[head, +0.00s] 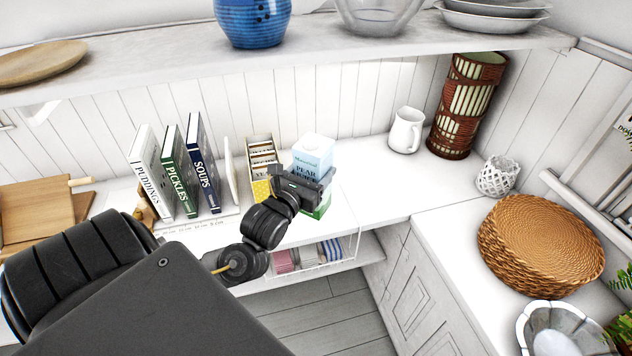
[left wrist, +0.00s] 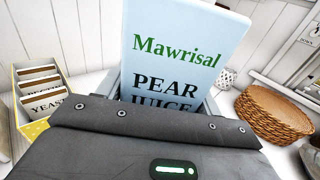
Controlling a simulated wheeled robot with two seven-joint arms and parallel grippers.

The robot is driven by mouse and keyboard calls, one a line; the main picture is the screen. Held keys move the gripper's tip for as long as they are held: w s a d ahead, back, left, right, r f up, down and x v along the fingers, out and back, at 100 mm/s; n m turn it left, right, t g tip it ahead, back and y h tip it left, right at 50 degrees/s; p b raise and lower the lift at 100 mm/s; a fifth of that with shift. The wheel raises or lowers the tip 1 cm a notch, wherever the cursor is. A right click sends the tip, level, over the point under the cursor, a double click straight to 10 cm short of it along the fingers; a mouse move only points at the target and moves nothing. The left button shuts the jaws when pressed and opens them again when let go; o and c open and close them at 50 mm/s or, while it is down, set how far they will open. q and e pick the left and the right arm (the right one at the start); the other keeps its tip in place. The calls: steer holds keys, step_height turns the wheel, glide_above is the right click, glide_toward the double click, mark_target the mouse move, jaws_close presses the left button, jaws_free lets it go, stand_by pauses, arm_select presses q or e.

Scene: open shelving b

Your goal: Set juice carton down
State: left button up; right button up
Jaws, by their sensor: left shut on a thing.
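The juice carton (head: 313,152) is light blue with a white cap and green at its base, and it stands upright at the counter beside the yellow packet box. My left gripper (head: 318,184) is shut on it, crossing its middle. In the left wrist view the carton (left wrist: 185,50) shows the words "Mawrisal" and "PEAR JUICE", and its lower part is hidden behind my gripper. I cannot tell whether the carton's base touches the counter. My right gripper is in neither view.
A yellow box of packets (head: 262,190) is close on the carton's left, with cookbooks (head: 180,178) further left. A white pitcher (head: 406,130) and a tall brown lantern (head: 467,105) stand to the right. The counter between carton and pitcher is clear. A shelf (head: 300,67) runs above.

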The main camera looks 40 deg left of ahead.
arm_select(q)
steer(key=w+a+f+p, duration=0.3)
steer(key=w+a+f, duration=0.5)
steer(key=w+f, duration=0.3)
steer(key=shift+f, duration=0.75)
steer(key=shift+w+a+f, duration=0.1)
steer(key=o, duration=1.6)
steer(key=shift+f, duration=0.25)
steer(key=shift+o, duration=1)
steer(key=shift+r, duration=0.1)
